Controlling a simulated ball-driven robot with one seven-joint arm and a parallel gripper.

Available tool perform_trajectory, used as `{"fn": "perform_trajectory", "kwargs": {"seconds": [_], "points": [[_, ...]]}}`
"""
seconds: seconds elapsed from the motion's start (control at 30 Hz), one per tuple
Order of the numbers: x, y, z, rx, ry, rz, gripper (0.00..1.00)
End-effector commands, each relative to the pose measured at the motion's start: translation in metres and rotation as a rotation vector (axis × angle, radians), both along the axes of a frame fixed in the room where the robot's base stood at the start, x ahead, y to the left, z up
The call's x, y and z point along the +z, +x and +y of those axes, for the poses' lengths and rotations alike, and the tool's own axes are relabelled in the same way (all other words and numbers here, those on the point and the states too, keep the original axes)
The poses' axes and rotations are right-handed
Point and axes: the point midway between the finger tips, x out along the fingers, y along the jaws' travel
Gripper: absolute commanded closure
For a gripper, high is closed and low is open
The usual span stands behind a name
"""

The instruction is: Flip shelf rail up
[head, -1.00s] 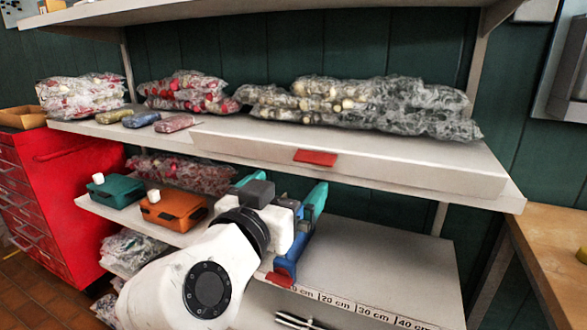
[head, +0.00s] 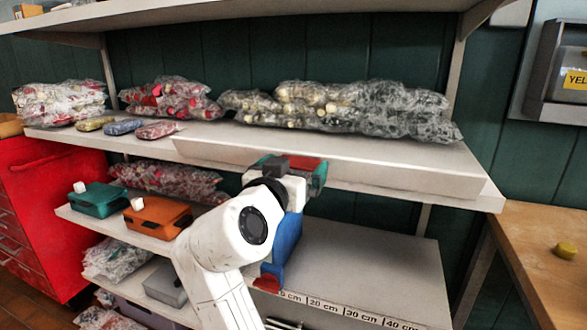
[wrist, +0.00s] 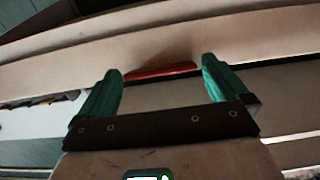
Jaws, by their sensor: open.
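The shelf rail (head: 400,172) is a long pale board along the front of the middle shelf, with a red tab (head: 308,161) near its middle. My gripper (head: 293,166) is at the tab, its teal fingers apart. In the wrist view, the red tab (wrist: 160,71) lies between the open fingers of the gripper (wrist: 158,66), against the pale rail (wrist: 240,42). Nothing is seen held. Whether the fingers touch the tab or rail cannot be told. My gripper hides part of the rail and tab in the head view.
Bagged parts (head: 340,110) lie on the shelf behind the rail. Teal (head: 98,201) and orange (head: 155,217) cases sit on the lower shelf, left of my arm. A blue piece (head: 288,248) stands beside my arm. The lower shelf's right side (head: 370,265) is clear.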

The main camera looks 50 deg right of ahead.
Motion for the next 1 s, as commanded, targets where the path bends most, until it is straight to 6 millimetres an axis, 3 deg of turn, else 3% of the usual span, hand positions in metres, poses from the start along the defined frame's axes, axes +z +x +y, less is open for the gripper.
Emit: {"fn": "perform_trajectory", "kwargs": {"seconds": [0.1, 0.57, 1.0], "points": [[0.0, 0.0, 0.0, 0.0, 0.0, 0.0, 0.0], [0.0, 0.0, 0.0, 0.0, 0.0, 0.0, 0.44], [0.018, 0.003, -0.007, 0.0, 0.151, 0.053, 0.45]]}}
